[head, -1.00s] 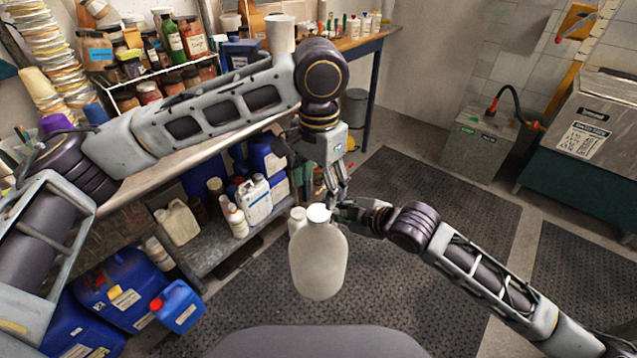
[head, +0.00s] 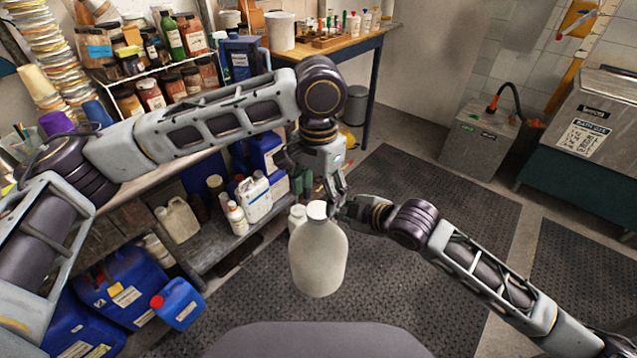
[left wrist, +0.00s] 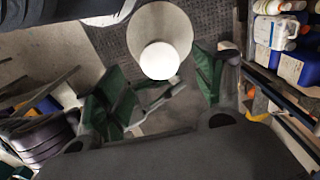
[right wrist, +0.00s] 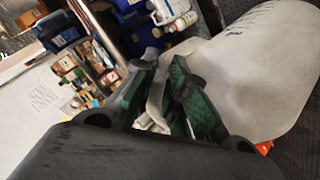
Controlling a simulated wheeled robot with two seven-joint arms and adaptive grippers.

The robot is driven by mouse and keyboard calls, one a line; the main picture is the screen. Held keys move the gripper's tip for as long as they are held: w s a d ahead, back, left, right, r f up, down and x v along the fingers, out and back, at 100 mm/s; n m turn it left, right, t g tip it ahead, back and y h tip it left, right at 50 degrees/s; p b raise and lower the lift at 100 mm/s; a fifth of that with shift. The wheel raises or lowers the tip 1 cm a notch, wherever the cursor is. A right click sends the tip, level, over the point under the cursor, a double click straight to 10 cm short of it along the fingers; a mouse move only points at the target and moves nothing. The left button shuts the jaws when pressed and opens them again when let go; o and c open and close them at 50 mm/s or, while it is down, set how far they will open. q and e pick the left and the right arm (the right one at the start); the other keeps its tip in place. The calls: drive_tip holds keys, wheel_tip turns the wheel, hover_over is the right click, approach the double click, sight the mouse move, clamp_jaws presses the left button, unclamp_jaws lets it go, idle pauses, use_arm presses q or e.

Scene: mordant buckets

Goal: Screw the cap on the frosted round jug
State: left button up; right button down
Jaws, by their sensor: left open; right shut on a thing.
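The frosted round jug (head: 318,262) is pale, upright and held in the air above the dark mat. A white cap (head: 317,210) sits at its mouth; whether it is threaded tight I cannot tell. In the left wrist view the cap (left wrist: 160,60) is a bright disc over the jug's round body (left wrist: 136,32). My left gripper (head: 335,192) is open beside and just above the cap, its fingers (left wrist: 178,90) apart from it. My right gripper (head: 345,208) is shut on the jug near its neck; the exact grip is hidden. The jug also fills the right of the right wrist view (right wrist: 255,75).
A low shelf (head: 215,250) with white bottles and blue canisters stands behind left of the jug. A workbench (head: 340,48) with jars and a white bucket (head: 281,31) is behind my left arm. A grey tank (head: 480,140) stands right. The mat (head: 400,290) is clear.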

sight(318, 209)
use_arm(q)
drive_tip(key=shift+f, duration=2.55)
drive_tip(key=c, duration=1.1)
drive_tip(key=m, duration=0.5)
drive_tip(key=shift+c, duration=0.2)
drive_tip(key=o, duration=1.1)
drive_tip(key=shift+o, duration=0.2)
